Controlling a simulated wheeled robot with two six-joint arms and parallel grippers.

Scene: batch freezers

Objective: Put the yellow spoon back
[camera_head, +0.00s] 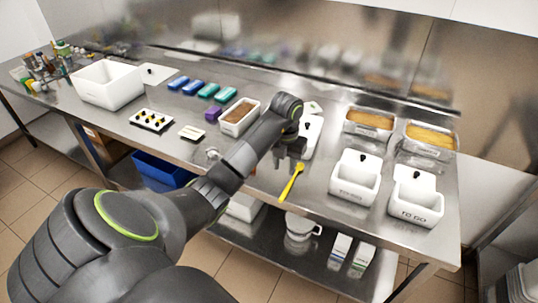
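The yellow spoon (292,182) shows in the head view over the front part of the steel table, its handle end up at the right and its other end towards the front edge. My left gripper (291,160) points down just above the handle's upper end, between the spoon and a white tub behind it. The fingers are small and dark, and the arm hides part of the area. I cannot tell whether they grip the handle, or whether the spoon touches the table. My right gripper is out of view.
White lidded tubs (355,188) marked TO GO stand right of the spoon, with filled pans (369,125) behind. A pan with brown contents (239,122) stands left of my arm. A large white bin (107,84) is at far left. Clear steel (315,190) lies beside the spoon.

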